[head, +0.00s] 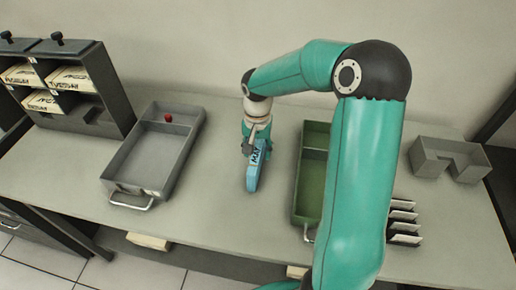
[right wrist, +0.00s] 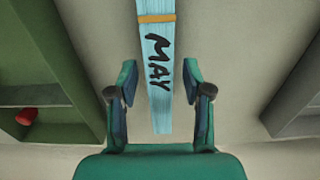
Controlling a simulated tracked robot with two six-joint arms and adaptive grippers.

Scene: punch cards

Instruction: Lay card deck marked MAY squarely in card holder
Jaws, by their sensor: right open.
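The light-blue card deck marked MAY (head: 253,172) stands on edge on the table between the two long trays. In the right wrist view the deck (right wrist: 160,105) shows its lettering and an orange band. My right gripper (head: 257,140) is at the deck's far end, above it. In the wrist view the fingers of my right gripper (right wrist: 159,78) are apart, one on each side of the deck, with gaps visible. The grey notched box at the right, which looks like the card holder (head: 431,161), appears empty. My left gripper is not in view.
A grey tray (head: 116,172) with a red piece (head: 168,118) lies left of the deck. A green tray (head: 304,216) lies right, partly behind my right arm. A rack (head: 116,90) with decks stands far left. Black slots with cards (head: 402,216) are at right.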

